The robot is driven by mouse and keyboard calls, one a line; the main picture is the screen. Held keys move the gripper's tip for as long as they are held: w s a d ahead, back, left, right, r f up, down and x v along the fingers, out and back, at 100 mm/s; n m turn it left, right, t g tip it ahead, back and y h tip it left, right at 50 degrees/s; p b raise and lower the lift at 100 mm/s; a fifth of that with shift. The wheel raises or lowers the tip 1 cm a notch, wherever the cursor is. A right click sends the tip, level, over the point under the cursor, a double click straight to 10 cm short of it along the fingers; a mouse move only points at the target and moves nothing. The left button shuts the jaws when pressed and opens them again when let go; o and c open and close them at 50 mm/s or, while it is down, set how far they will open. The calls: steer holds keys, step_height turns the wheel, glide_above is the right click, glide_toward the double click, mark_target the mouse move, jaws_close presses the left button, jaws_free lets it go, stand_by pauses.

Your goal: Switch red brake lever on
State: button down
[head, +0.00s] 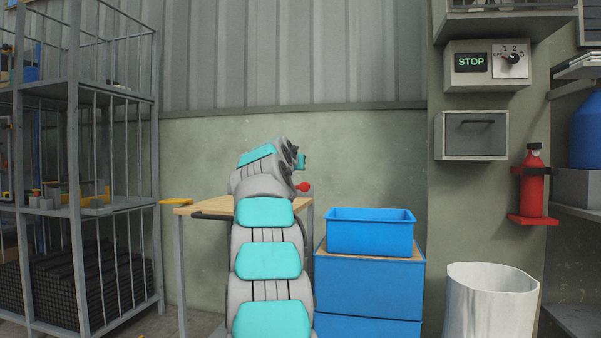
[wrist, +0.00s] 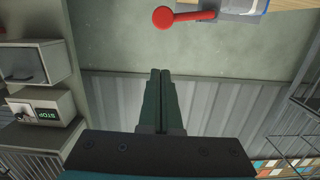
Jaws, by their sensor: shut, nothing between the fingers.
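The red brake lever shows in the head view as a round red knob (head: 303,187), just right of my arm's end and near the table's right end. Most of its shaft is hidden behind my arm there. In the wrist view, which looks upside down, the red lever (wrist: 188,17) lies at the top edge, with its knob at the left end of a short shaft. My gripper (wrist: 160,72) is shut and empty, its dark green fingers together and apart from the lever. In the head view my gripper (head: 301,161) is partly hidden, close above the knob.
A wooden-topped table (head: 186,210) stands behind my arm. A blue bin (head: 370,235) sits on blue drawers (head: 368,286) to its right. A white barrel (head: 490,305), a red extinguisher (head: 534,185) and a STOP panel (head: 470,62) are farther right. A metal cage rack (head: 75,150) stands left.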

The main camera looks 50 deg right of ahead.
steer(key=shift+b+v, duration=0.5)
steer(key=shift+v, duration=1.8)
steer(key=w+a+f+n+y, duration=0.2)
steer(key=a+f+y, duration=0.1)
steer(key=a+f, duration=0.6)
steer(key=w+a+f+n+y, duration=0.3)
steer(key=a+f, duration=0.5)
steer(key=s+a+f+n+g+y, duration=0.1)
steer(key=s+a+f+n+y, duration=0.15)
steer(key=a+f, duration=0.55)
steer(key=s+a+f+n+g+y, duration=0.1)
steer(key=s+a+f+y, duration=0.15)
steer(key=a+f, duration=0.55)
steer(key=s+a+f+n+g+y, duration=0.1)
steer(key=s+a+f+n+g, duration=0.1)
steer(key=s+a+f, duration=0.65)
steer(key=s+a+f+n+g+y, duration=0.15)
steer(key=s+a+f, duration=0.35)
steer(key=s, duration=0.6)
steer(key=s+a+f+n+g+y, duration=0.25)
steer(key=s+a+f, duration=0.35)
steer(key=s+a, duration=0.3)
step_height(320, 180, up, 14)
steer(key=s+p, duration=0.1)
steer(key=p, duration=1.2)
steer(key=shift+f+m+h+p, duration=0.2)
steer(key=shift+m+h+p, duration=0.1)
steer(key=shift+m, duration=0.05)
